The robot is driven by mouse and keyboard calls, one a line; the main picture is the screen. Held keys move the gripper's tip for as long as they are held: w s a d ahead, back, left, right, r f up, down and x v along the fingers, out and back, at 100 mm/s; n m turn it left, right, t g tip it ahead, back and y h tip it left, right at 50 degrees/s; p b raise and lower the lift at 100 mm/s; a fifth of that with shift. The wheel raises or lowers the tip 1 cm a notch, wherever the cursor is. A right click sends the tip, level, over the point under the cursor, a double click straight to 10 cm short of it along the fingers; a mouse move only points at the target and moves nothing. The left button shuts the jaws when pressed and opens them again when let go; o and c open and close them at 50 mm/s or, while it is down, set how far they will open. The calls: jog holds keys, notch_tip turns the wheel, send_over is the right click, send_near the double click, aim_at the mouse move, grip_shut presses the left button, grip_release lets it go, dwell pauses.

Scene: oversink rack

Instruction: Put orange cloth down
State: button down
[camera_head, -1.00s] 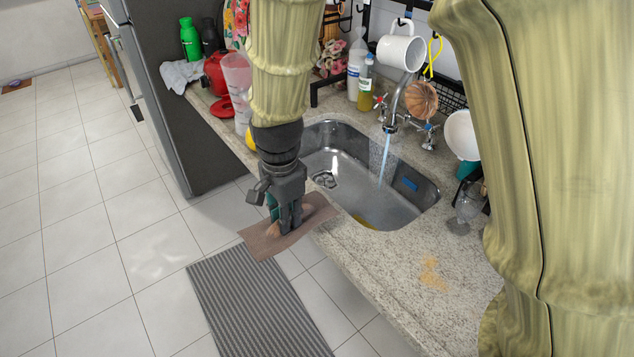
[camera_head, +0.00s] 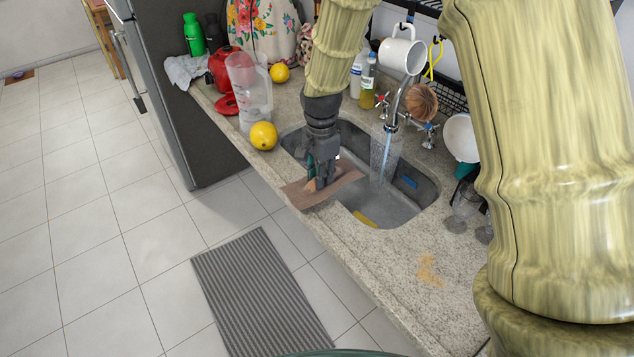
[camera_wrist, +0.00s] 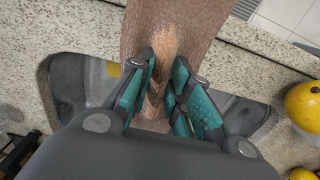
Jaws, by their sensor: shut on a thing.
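The cloth (camera_head: 347,177) looks brownish orange in the head view and hangs flat and wide from my gripper. My gripper (camera_head: 312,185) is shut on it, above the near edge of the sink (camera_head: 392,213). In the wrist view the cloth (camera_wrist: 203,18) is pinched up in a fold between the green-padded fingers of my gripper (camera_wrist: 163,100). The cloth stretches from over the basin across the near counter edge. I cannot tell whether its underside touches the counter.
Water runs from the faucet (camera_head: 397,107) into the sink. Two yellow fruits (camera_head: 263,136) and a clear pitcher (camera_head: 248,92) stand left of the sink. The counter (camera_head: 408,285) on the right is open, with an orange stain (camera_head: 428,270). A striped mat (camera_head: 262,292) lies on the floor.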

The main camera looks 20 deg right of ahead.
jog(key=shift+f+p, duration=0.6)
jog(key=shift+f, duration=1.05)
jog(key=shift+f, duration=0.15)
jog(key=c, duration=1.3)
grip_release()
jog(key=shift+r+b, duration=1.5)
jog(key=shift+r, duration=4.65)
jog(key=shift+a, duration=0.1)
